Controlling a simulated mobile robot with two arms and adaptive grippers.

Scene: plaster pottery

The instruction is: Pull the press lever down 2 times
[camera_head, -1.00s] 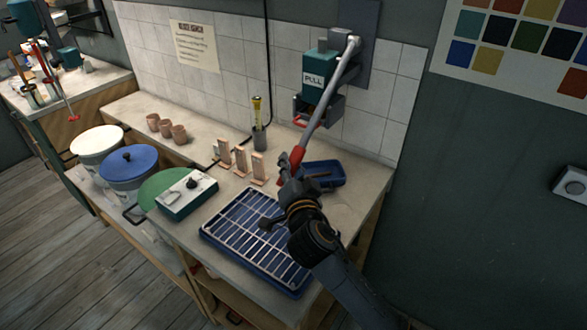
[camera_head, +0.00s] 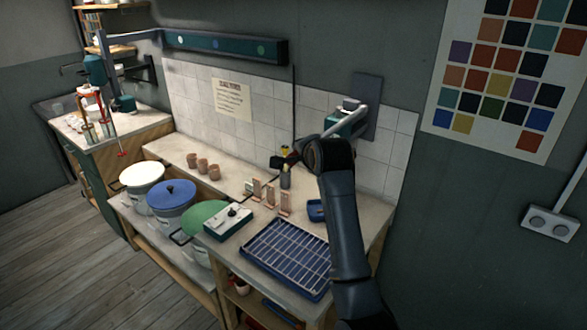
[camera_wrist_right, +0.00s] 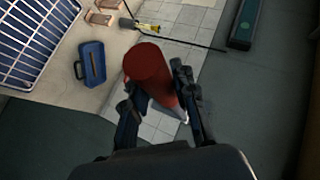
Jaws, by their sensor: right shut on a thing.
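The press is on the tiled wall in the head view, its dark back plate (camera_head: 367,94) showing and its teal body largely hidden behind my right arm. Its grey lever (camera_head: 344,121) comes out from the press toward the camera, raised, and runs to the left behind my wrist. My right gripper (camera_head: 291,157) is at the lever's outer end. In the right wrist view the lever's red handle (camera_wrist_right: 152,72) is between the two fingers of my right gripper (camera_wrist_right: 158,102), which are shut on it. My left gripper is in neither view.
Below are a blue tray with a wire rack (camera_head: 288,258), a small blue tray (camera_head: 316,211), several upright tan pieces (camera_head: 270,194) and a control box (camera_head: 228,222). Lidded buckets (camera_head: 171,194) stand at left. A wall socket (camera_head: 549,223) is at right.

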